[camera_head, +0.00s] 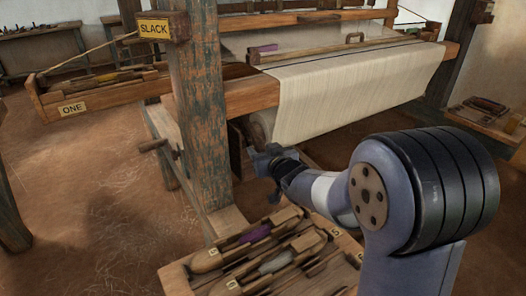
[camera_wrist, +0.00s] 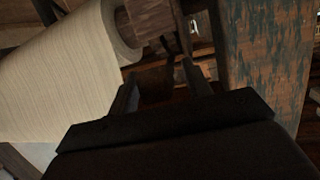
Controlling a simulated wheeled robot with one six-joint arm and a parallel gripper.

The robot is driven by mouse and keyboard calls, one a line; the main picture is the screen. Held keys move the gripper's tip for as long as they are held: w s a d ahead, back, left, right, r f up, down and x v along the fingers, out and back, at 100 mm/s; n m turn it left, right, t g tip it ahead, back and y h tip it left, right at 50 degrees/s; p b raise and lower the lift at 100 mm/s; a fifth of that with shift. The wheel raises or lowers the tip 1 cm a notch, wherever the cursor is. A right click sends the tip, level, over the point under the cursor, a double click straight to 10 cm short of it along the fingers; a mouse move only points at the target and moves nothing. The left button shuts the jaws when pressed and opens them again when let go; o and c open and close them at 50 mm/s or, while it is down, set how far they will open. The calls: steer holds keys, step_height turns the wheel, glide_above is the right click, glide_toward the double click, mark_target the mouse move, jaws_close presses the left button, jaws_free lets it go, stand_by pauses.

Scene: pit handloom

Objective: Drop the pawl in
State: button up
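My gripper (camera_head: 262,160) reaches in low beside the painted post (camera_head: 200,110), under the front beam and close to the end of the cloth roll (camera_head: 262,126). In the wrist view its two dark fingers (camera_wrist: 160,90) stand apart, with a dark brown shape showing between or behind them. The cloth roll (camera_wrist: 60,75) is at the left there. A brown wooden block (camera_wrist: 152,18) and a thin dark upright piece (camera_wrist: 184,28) lie just beyond the fingertips. That piece may be the pawl, but I cannot tell for sure; the area is dark.
A tray of shuttles (camera_head: 175,280) sits low in front, below my arm. A wooden handle (camera_head: 153,146) sticks out left of the post. A SLACK sign (camera_head: 155,29) hangs on the post; a box marked ONE (camera_head: 72,109) extends left. Open floor (camera_head: 90,200) lies at left.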

steer(key=shift+s, duration=0.1)
steer(key=p+v, duration=0.1)
steer(key=v, duration=0.9)
steer(key=shift+s, duration=0.3)
steer(key=shift+w+d, duration=0.1)
steer(key=shift+d, duration=0.05)
steer(key=b+x, duration=0.1)
steer(key=x, duration=1)
steer(key=shift+f+b, duration=0.3)
steer(key=shift+b, duration=0.45)
steer(key=shift+r, duration=0.2)
